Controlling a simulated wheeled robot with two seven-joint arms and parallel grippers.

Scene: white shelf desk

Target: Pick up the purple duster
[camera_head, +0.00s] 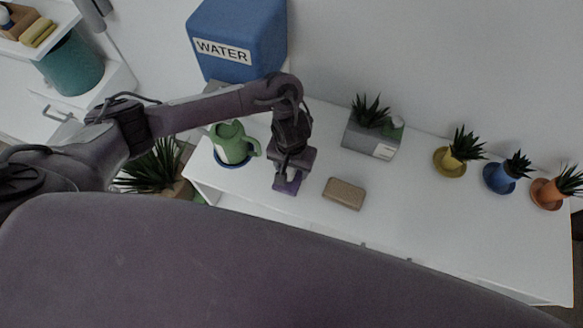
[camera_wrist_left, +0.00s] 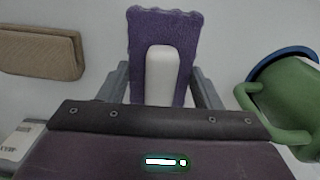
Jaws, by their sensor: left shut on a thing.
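The purple duster (camera_head: 288,184) is on the white desk top, under my left gripper (camera_head: 289,172), in the head view. In the left wrist view the duster (camera_wrist_left: 184,50) is a purple pad with a wavy far edge and a white rounded handle (camera_wrist_left: 161,75) on it. The fingers of my left gripper (camera_wrist_left: 160,88) stand on both sides of the duster and are shut on it. I cannot tell whether it touches the desk. My right gripper is not in view.
A brown block (camera_head: 344,193) lies right of the duster. A green watering can (camera_head: 232,143) on a blue saucer stands to its left. A grey planter (camera_head: 371,136) and several small potted plants stand further right. The desk's front middle is clear.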

